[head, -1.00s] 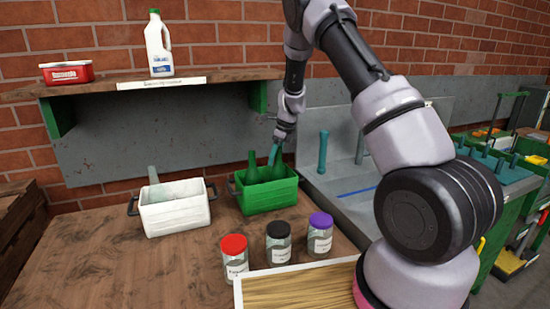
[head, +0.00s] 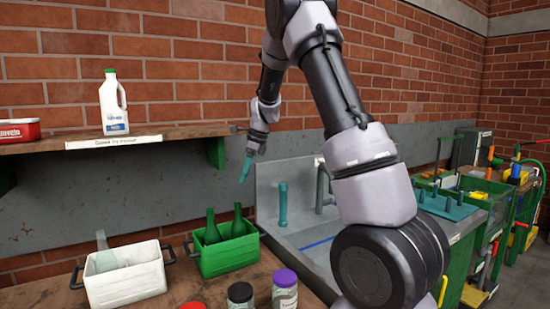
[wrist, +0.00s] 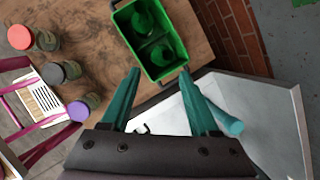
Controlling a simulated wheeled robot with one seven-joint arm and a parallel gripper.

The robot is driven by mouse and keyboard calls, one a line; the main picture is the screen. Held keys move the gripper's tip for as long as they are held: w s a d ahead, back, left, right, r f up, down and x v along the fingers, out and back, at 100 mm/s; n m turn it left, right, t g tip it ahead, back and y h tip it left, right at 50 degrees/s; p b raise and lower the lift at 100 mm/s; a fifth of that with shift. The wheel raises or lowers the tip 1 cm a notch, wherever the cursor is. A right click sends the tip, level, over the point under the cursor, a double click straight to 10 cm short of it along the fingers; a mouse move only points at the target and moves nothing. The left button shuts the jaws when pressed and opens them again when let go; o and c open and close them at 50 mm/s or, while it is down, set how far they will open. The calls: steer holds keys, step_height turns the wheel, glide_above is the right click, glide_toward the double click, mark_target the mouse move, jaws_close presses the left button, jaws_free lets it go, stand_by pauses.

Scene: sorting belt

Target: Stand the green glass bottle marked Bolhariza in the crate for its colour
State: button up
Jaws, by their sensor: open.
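Two green glass bottles stand in the green crate (head: 229,258). One is the left bottle (head: 211,232) and the other is the right bottle (head: 238,224); no marking can be read on either. In the wrist view the green crate (wrist: 116,22) holds both bottles, seen from above. My gripper (head: 244,170) is raised above and to the right of the crate in the head view. In the wrist view its teal fingers (wrist: 160,75) are apart with nothing between them.
A white crate (head: 125,290) with a clear bottle (head: 104,252) stands left of the green crate. Jars with black (head: 240,291) and purple (head: 285,278) lids stand in front. A sink (head: 262,190) with a teal upright cylinder (head: 283,204) lies to the right. A shelf (head: 30,146) holds a milk jug (head: 114,105).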

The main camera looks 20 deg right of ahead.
steer(key=s+d+r+n+t, duration=0.2)
steer(key=s+r+n, duration=0.7)
steer(key=s+r, duration=0.65)
steer(key=s+d+r+n+t+h, duration=0.1)
steer(key=s+n+t, duration=0.2)
steer(key=s+n, duration=0.6)
steer(key=s, duration=0.9)
steer(key=shift+s+d+n, duration=0.15)
steer(key=shift+s+n, duration=0.15)
steer(key=shift+n, duration=0.1)
